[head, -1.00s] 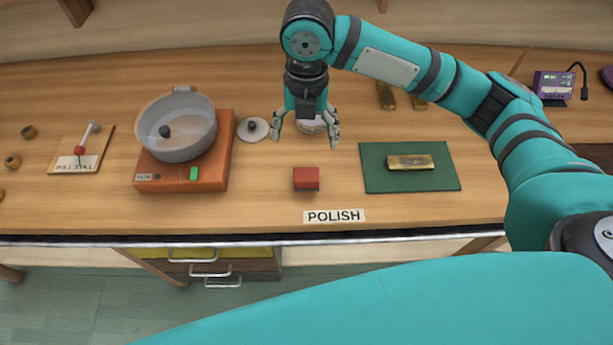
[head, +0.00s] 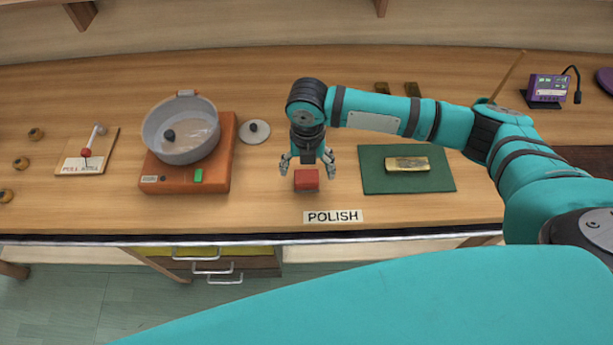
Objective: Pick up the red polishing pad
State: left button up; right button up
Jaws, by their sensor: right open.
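The red polishing pad (head: 306,180) is a small red block with a dark base. It lies on the wooden bench just behind the POLISH label (head: 333,217). My right gripper (head: 307,169) points down at the pad with its fingers open, one on each side of the pad's far part. I cannot tell whether the fingers touch the pad or how far above the bench they are. My left gripper is not in view.
A green mat (head: 376,180) with a brass bar (head: 407,164) lies right of the pad. To the left stand an orange unit (head: 222,160) with a glass-like bowl (head: 181,145) and a white disc (head: 254,138). The bench front edge is close below the label.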

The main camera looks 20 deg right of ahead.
aim_at(306, 175)
notch_tip(306, 175, down, 4)
jog(key=shift+s+a+f+p, duration=0.1)
jog(key=shift+p, duration=0.5)
jog(key=shift+c, duration=0.4)
jog(key=c, duration=1.2)
jog(key=shift+c, duration=0.2)
jog(key=shift+r+b, duration=0.35)
jog(key=shift+r, duration=0.25)
notch_tip(306, 175, up, 2)
jog(key=shift+b, duration=0.5)
jog(key=s+r+b, duration=0.2)
jog(key=s+b, duration=0.1)
jog(key=s, duration=1.3)
jog(key=shift+d, duration=0.4)
